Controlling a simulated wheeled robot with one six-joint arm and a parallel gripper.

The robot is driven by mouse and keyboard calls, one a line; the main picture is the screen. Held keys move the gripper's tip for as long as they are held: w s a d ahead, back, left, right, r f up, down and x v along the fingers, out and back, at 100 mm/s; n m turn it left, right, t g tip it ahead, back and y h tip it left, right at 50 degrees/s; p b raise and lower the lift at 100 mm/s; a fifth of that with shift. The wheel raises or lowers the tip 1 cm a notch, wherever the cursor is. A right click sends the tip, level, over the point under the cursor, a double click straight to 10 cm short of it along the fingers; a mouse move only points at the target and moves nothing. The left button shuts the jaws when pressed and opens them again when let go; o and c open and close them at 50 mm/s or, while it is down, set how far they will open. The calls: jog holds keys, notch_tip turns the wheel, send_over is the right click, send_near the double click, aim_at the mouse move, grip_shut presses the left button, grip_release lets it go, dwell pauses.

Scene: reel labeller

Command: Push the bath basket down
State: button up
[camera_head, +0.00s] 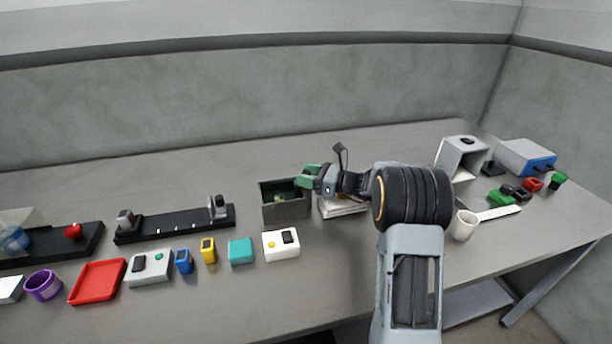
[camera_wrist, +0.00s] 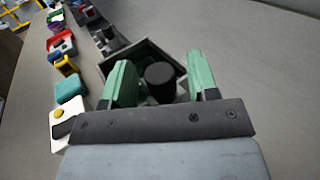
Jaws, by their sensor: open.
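The bath is an open grey box (camera_head: 285,212) near the middle of the table in the head view. Its dark rim also shows in the wrist view (camera_wrist: 143,47). Inside it I see a dark round knob (camera_wrist: 160,76), likely the basket's handle. The rest of the basket is mostly hidden by my fingers and the box walls. My gripper (camera_head: 306,177) is over the right part of the box. In the wrist view its green fingers are open, one on each side of the knob, with gaps visible. I cannot tell their height against the knob.
A white box with a yellow button (camera_head: 281,246) and a teal block (camera_head: 240,250) stand in front. A black rail (camera_head: 176,224) lies to the left. A pale stack (camera_head: 343,208) sits right of the bath, under my arm. A white cup (camera_head: 464,225) stands further right.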

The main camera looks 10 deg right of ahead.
jog(key=v, duration=1.3)
jog(key=shift+s+d+b, duration=0.15)
jog(key=shift+d+b, duration=0.05)
jog(key=shift+b, duration=0.15)
jog(key=s+a+r+n+g+h+p, duration=0.35)
jog(key=s+a+n+g+h, duration=0.35)
jog(key=s+a+n, duration=0.6)
jog(key=s+r+n+h+p, duration=0.1)
jog(key=s+n+h+p, duration=0.2)
jog(key=s+n+h, duration=0.5)
jog(key=s+n, duration=0.2)
jog(key=n, duration=0.2)
jog(key=shift+s+d+r+t, duration=0.15)
jog(key=shift+s+d+t, duration=0.05)
jog(key=shift+d+t, duration=0.15)
